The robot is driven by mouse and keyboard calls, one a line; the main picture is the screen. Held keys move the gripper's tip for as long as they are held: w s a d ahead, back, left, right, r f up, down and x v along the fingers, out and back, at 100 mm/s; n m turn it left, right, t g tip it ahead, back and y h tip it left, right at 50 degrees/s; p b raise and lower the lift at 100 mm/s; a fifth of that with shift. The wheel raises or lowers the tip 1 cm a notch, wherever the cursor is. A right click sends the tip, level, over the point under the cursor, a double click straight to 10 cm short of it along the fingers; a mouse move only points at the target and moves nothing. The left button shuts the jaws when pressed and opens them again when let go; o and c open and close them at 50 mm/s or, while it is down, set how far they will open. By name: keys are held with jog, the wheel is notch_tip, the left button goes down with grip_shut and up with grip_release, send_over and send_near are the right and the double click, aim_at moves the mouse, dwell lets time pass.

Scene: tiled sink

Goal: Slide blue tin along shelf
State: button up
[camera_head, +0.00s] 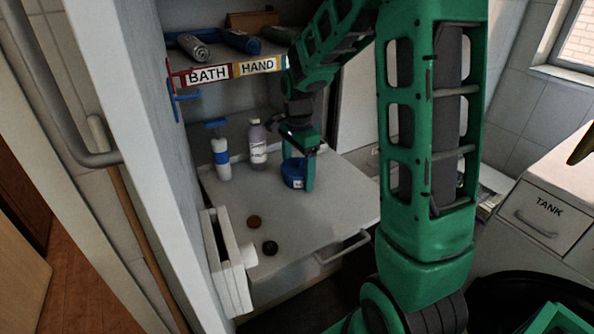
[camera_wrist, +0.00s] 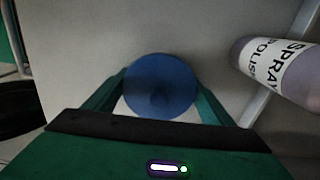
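The blue tin (camera_head: 291,174) stands on the pale shelf (camera_head: 325,215), right of the spray polish bottle. My gripper (camera_head: 300,166) reaches down over it, with one green finger in front of the tin in the head view. In the wrist view the tin's round blue top (camera_wrist: 160,84) sits between the two fingers of my gripper (camera_wrist: 160,90). Both fingers meet its sides, so the gripper looks shut on it. The tin's base is hidden in the wrist view.
A spray polish bottle (camera_head: 258,144) and a blue-topped bottle (camera_head: 219,152) stand left of the tin. Brown (camera_head: 254,222) and black (camera_head: 270,248) round pieces lie near the front left, beside a white rack (camera_head: 226,262). An upper shelf labelled BATH and HAND (camera_head: 233,72) overhangs behind.

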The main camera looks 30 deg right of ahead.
jog(key=c, duration=0.6)
jog(key=shift+w, duration=0.1)
jog(key=shift+w+d, duration=0.25)
jog(key=shift+w, duration=0.7)
jog(key=o, duration=1.3)
jog(key=shift+c, duration=0.2)
jog(key=shift+r, duration=0.15)
notch_tip(320, 180, up, 10)
jog(key=shift+w+r, duration=0.1)
jog(key=shift+r, duration=0.15)
